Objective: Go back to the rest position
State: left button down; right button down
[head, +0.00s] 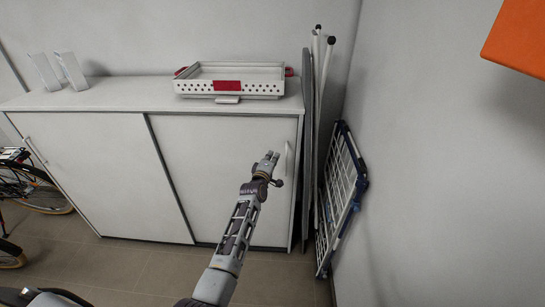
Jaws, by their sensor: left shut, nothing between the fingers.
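My left arm reaches up from the bottom middle of the head view. My left gripper (270,160) is shut and empty. In the picture it overlaps the right door (185,165) of a white sliding-door cabinet (130,95), just left of the door's pale handle (289,160). I cannot tell whether it touches the door or the handle. My right gripper is not in view.
A white tray with red parts (232,72) and two white bookend-like pieces (71,70) stand on the cabinet. A folded drying rack (340,195) and poles (318,90) lean at right. An orange box (520,40) hangs upper right. A bicycle (30,185) stands left.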

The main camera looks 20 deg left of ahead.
pick_arm(q)
jog(key=shift+f, duration=0.1)
dwell(0.5)
jog(key=shift+m, duration=0.4)
